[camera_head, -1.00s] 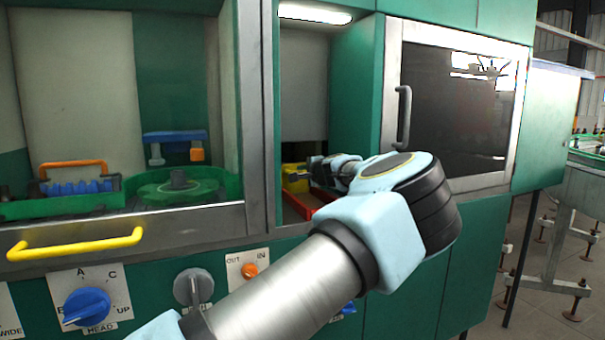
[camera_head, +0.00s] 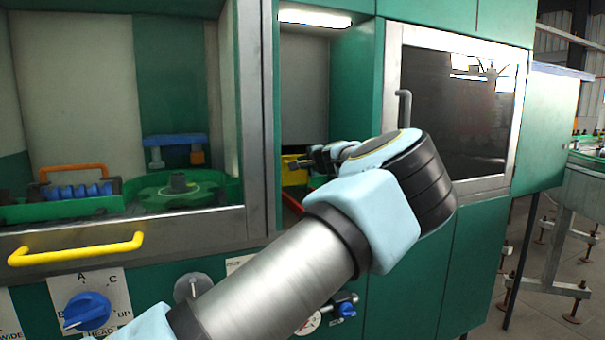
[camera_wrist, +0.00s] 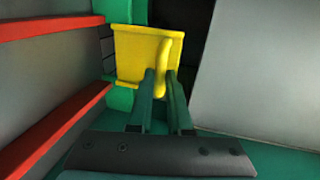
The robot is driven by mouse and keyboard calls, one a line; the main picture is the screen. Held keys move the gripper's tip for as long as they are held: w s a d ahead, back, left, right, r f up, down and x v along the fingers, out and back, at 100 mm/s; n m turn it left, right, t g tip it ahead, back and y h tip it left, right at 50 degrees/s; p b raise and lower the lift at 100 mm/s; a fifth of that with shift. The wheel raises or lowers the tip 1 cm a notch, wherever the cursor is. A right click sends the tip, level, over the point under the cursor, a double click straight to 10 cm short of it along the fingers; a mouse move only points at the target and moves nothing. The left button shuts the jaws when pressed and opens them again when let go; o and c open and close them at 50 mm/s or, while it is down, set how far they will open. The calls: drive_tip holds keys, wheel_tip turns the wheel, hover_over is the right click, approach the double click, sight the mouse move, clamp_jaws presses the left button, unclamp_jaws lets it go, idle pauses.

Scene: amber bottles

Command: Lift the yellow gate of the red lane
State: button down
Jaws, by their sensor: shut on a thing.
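The yellow gate (camera_wrist: 134,56) fills the upper middle of the wrist view, a flat plate with an upright yellow handle (camera_wrist: 162,64) on its face. My gripper (camera_wrist: 160,84) is shut on that handle, with one finger on each side of it. In the head view the gate (camera_head: 294,174) shows inside the narrow bay, just left of my gripper (camera_head: 309,161), and my wrist hides part of the bay. The red lane shows as two red rails (camera_wrist: 62,130) at the left of the wrist view; in the head view a red piece (camera_head: 291,203) shows below the gate.
A grey wall panel (camera_wrist: 256,72) stands close on the right in the wrist view. The bay's metal post (camera_head: 258,120) is at its left, and a door with a grey handle (camera_head: 403,112) is at its right. A yellow bar handle (camera_head: 76,248) sticks out at lower left.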

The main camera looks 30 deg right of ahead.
wheel_tip(320, 180, up, 14)
drive_tip(key=p, duration=0.3)
drive_tip(key=shift+f, duration=0.15)
drive_tip(key=c, duration=1.2)
unclamp_jaws()
drive_tip(key=o, duration=0.4)
drive_tip(key=shift+c, duration=0.2)
drive_tip(key=b+v, duration=0.4)
drive_tip(key=v, duration=0.6)
drive_tip(key=shift+s, duration=0.4)
